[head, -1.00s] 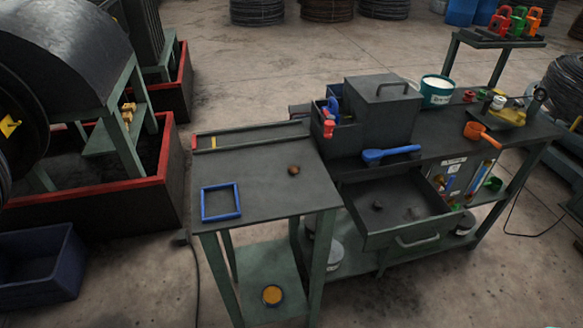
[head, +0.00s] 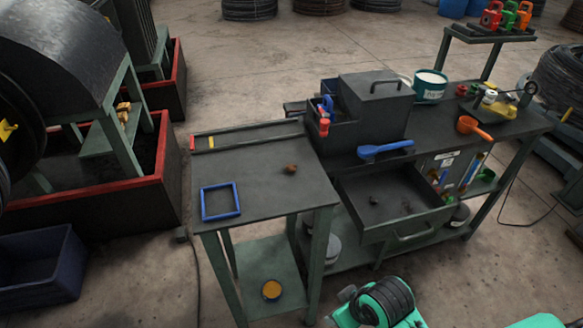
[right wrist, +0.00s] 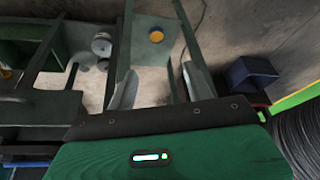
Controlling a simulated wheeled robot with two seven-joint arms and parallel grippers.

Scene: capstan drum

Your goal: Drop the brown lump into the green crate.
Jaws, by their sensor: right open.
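The brown lump (head: 291,169) lies on the dark top of the left table (head: 262,184), right of a blue square frame (head: 220,201). No gripper is near it in the head view. My right gripper (right wrist: 160,88) shows in the right wrist view with its two grey fingers apart and nothing between them. Behind the fingers are the table's legs and lower shelf. I cannot make out a green crate for certain in either view. My left gripper is not in view.
A dark blue crate (head: 38,262) stands on the floor at left; it also shows in the right wrist view (right wrist: 252,76). An open drawer (head: 405,228) juts from the bench. A blue scoop (head: 386,149) lies above it. Red-rimmed bins (head: 120,195) stand at left.

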